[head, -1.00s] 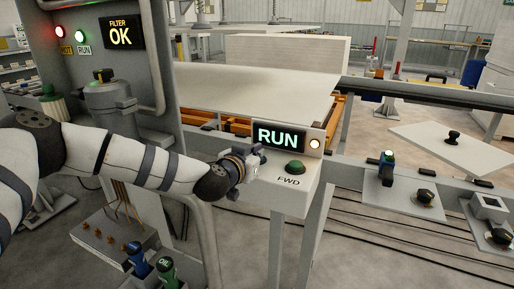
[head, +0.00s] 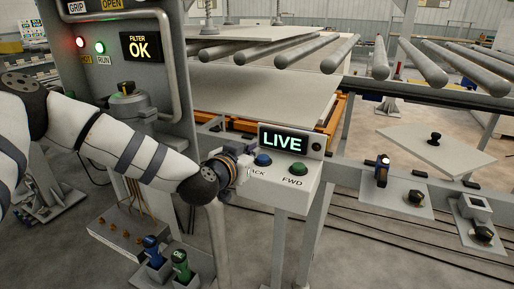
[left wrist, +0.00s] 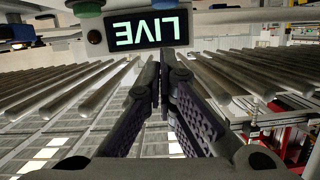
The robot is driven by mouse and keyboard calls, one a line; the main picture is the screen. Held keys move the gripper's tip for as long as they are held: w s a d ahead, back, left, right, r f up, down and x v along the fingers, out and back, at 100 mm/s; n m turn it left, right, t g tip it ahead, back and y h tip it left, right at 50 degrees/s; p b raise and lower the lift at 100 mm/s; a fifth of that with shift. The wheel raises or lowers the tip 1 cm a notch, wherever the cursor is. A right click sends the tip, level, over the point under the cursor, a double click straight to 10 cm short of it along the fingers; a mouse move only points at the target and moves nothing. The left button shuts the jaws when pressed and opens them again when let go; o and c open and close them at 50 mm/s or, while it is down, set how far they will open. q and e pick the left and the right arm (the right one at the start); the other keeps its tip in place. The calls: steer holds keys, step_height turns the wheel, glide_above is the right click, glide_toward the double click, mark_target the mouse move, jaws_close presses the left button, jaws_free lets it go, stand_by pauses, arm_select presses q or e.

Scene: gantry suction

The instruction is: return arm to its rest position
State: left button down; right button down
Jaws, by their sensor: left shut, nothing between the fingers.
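My left arm comes in from the left in the head view. Its gripper (head: 244,170) is beside the left front edge of the pale control box (head: 272,187), with no object seen in it. The box carries a blue button (head: 263,159), a green FWD button (head: 298,169) and a display (head: 283,142) reading LIVE. In the left wrist view the gripper's fingers (left wrist: 164,68) are together and empty, and the LIVE display (left wrist: 147,31) appears upside down beyond them. My right gripper is not in view.
A grey cabinet (head: 178,70) with a FILTER OK screen (head: 141,46) stands at left. Blue and green handles (head: 181,262) stand below the arm. Rollers (head: 420,62) and a pale sheet (head: 270,88) lie behind the box.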

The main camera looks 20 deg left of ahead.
arm_select(q)
steer(key=shift+s+r, duration=0.15)
steer(key=shift+s, duration=0.5)
steer(key=s+d+f+g+h, duration=0.1)
steer(key=s+d+f+g, duration=0.35)
steer(key=s+f, duration=0.55)
steer(key=s+d+f+g+h, duration=0.25)
steer(key=s+d+f, duration=0.25)
steer(key=s+f, duration=0.45)
steer(key=s+a+f+g+y, duration=0.1)
steer(key=s+a+f+g, duration=0.1)
steer(key=s, duration=0.7)
steer(key=s+a+f+n+g+y, duration=0.1)
steer(key=s+f+g, duration=0.3)
steer(key=s, duration=0.5)
steer(key=s+a+f+g+y, duration=0.1)
steer(key=s+a+f+g, duration=0.2)
steer(key=s, duration=0.6)
steer(key=shift+a+n+g+y, duration=0.3)
steer(key=shift+a+y, duration=0.05)
steer(key=shift+a, duration=0.25)
steer(key=shift+w+f, duration=0.1)
steer(key=shift+w, duration=0.05)
